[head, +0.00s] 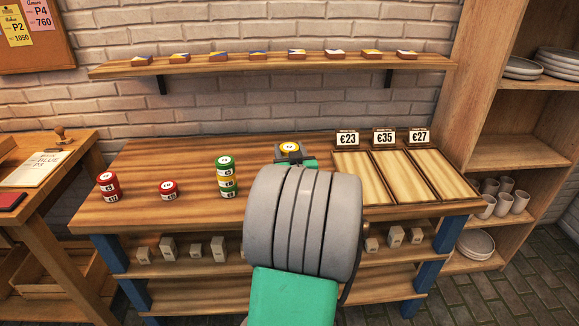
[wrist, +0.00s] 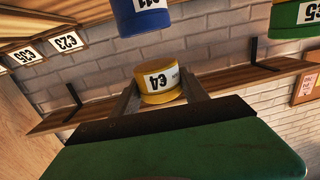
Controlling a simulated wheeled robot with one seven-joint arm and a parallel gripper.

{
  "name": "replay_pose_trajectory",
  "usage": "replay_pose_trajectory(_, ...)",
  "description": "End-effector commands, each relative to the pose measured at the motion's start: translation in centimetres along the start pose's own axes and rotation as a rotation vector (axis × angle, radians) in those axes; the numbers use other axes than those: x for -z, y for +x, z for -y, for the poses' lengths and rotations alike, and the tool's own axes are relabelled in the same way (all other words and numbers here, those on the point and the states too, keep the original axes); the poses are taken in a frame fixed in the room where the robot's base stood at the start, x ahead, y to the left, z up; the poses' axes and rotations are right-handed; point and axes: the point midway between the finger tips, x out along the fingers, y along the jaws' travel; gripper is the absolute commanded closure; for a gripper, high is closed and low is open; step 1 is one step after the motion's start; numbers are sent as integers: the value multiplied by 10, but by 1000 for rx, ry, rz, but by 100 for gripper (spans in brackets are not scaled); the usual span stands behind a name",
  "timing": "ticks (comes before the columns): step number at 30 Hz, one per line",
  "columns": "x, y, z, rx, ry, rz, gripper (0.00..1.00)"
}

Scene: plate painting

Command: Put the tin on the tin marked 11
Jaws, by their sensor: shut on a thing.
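A yellow tin (head: 290,148) is between the fingers of my gripper (head: 294,157), above the bench. In the wrist view the yellow tin (wrist: 157,82) sits between both fingers of my gripper (wrist: 160,91), its white label upside down. A blue tin (wrist: 140,15) shows at the top edge of that view, partly cut off, with a label that seems to read 11. A gap separates it from the held tin. In the head view the blue tin is not visible; my arm hides that part of the bench.
A green, yellow and green stack (head: 226,178) stands left of my arm. Further left are a single red tin (head: 168,190) and a red stack (head: 109,187). Wooden trays (head: 405,178) with price cards lie at right. A wall shelf (head: 270,66) holds small blocks.

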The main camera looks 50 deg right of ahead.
Motion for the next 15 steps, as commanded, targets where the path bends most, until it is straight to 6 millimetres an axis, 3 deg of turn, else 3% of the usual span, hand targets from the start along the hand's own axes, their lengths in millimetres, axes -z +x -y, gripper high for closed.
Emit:
replay_pose_trajectory(5,-34,4,-1,-1,1,2,94)
replay_pose_trajectory(15,-36,4,-1,-1,0,0,94)
